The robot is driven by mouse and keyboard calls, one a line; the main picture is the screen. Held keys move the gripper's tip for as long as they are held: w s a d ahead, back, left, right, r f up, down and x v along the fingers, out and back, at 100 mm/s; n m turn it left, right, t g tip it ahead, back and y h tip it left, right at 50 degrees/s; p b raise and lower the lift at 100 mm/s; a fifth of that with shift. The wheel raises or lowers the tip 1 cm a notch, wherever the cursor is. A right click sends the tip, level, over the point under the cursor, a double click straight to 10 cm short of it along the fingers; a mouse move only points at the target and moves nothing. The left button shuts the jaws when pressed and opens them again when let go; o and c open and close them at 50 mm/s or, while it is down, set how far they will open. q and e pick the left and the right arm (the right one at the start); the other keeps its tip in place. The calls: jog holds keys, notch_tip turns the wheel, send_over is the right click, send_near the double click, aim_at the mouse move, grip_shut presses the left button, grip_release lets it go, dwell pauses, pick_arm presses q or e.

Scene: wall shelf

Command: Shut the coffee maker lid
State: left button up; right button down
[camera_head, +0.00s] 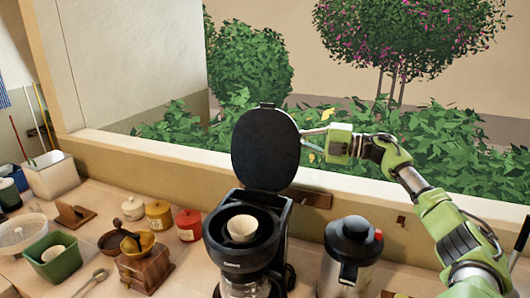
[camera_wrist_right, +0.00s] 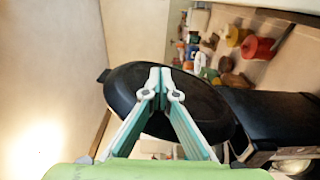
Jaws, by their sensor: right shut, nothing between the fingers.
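The coffee maker (camera_head: 243,262) is black and stands on the counter, with a white filter (camera_head: 242,228) in its open top and a glass pot below. Its round black lid (camera_head: 265,148) stands raised, roughly upright, above the back of the machine. My right gripper (camera_head: 308,143) is shut and empty at the right edge of the lid, partly hidden behind it. In the right wrist view the shut fingertips (camera_wrist_right: 161,82) overlap the lid (camera_wrist_right: 195,95); whether they touch it I cannot tell. The coffee maker body (camera_wrist_right: 265,115) shows at the right there. My left gripper is not in view.
A steel jug with a black top (camera_head: 350,250) stands right of the coffee maker. A wooden grinder (camera_head: 146,266), a green container (camera_head: 54,257) and red, yellow and white jars (camera_head: 188,224) stand on the left. A window ledge (camera_head: 150,160) runs behind.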

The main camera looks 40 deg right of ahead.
aim_at(285, 149)
jog(key=shift+s+a+f+b, duration=0.1)
jog(key=shift+s+a+b, duration=0.35)
jog(key=shift+a+b, duration=0.4)
jog(key=shift+s+a+b, duration=0.3)
jog(key=shift+a, duration=0.2)
jog(key=shift+s+a+b, duration=0.3)
jog(key=shift+a, duration=0.2)
jog(key=shift+s+a+p, duration=0.3)
jog(key=shift+s+a, duration=0.1)
jog(key=shift+a, duration=0.25)
jog(key=shift+s+a+p, duration=0.3)
jog(key=shift+s+a, duration=0.05)
jog(key=shift+a, duration=0.3)
jog(key=shift+r, duration=0.2)
jog(key=shift+w+d+r+p, duration=0.25)
jog(key=shift+d+r+p, duration=0.2)
jog(key=shift+r, duration=0.35)
jog(key=shift+w+d+r+p, duration=0.3)
jog(key=shift+d+r+p, duration=0.1)
jog(key=shift+r, duration=0.45)
jog(key=shift+w+d+r+p, duration=0.25)
jog(key=shift+d+r+p, duration=0.2)
jog(key=shift+r, duration=0.35)
jog(key=shift+f, duration=0.15)
